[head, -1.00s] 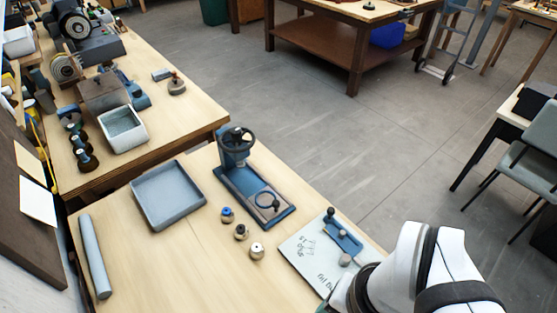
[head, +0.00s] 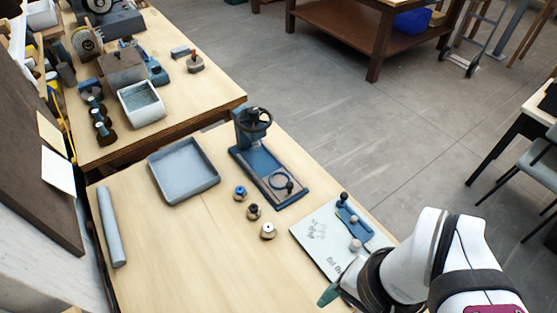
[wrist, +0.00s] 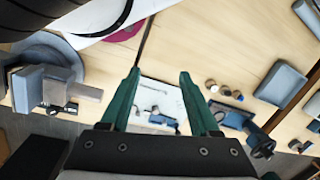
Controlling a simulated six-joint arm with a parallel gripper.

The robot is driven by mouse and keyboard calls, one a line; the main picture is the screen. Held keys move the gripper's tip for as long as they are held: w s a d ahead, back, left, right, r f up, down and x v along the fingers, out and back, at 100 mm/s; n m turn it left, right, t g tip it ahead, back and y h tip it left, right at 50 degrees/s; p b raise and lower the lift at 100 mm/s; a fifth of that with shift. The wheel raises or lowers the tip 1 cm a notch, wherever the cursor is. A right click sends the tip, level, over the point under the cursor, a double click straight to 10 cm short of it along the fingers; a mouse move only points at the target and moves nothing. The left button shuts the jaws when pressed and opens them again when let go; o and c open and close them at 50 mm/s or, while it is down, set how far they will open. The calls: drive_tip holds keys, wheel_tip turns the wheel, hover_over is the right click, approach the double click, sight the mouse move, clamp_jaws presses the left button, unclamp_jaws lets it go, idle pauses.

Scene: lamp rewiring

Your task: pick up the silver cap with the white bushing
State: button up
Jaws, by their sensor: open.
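The silver cap with the white bushing (head: 268,231) stands on the bench in the head view, nearest the white board in a row of three caps. The other two have a dark bushing (head: 254,211) and a blue bushing (head: 240,193). In the wrist view the three caps are small, and the one nearest the board (wrist: 212,86) appears to be the white-bushing cap. My gripper (wrist: 158,76) is open and empty, its green fingers apart above the bench. In the head view a green fingertip (head: 328,294) shows at the bottom, to the right of and nearer than the caps.
A blue press (head: 262,160) stands behind the caps, and a grey tray (head: 185,198) lies to their left. The white board (head: 318,232) carries a blue fixture (head: 352,222). A grey roll (head: 111,228) lies far left. The front middle of the bench is clear.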

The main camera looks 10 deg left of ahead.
drive_tip(key=o, duration=0.3)
drive_tip(key=n+t+h, duration=0.4)
drive_tip(key=n, duration=3.1)
hover_over(265, 229)
drive_tip(key=s+a, duration=0.2)
drive_tip(key=s, duration=0.2)
wheel_tip(265, 229, down, 12)
drive_tip(key=f, duration=0.1)
drive_tip(key=x, duration=1.4)
drive_tip(key=shift+s+a+f, duration=0.15)
drive_tip(key=shift+f, duration=0.05)
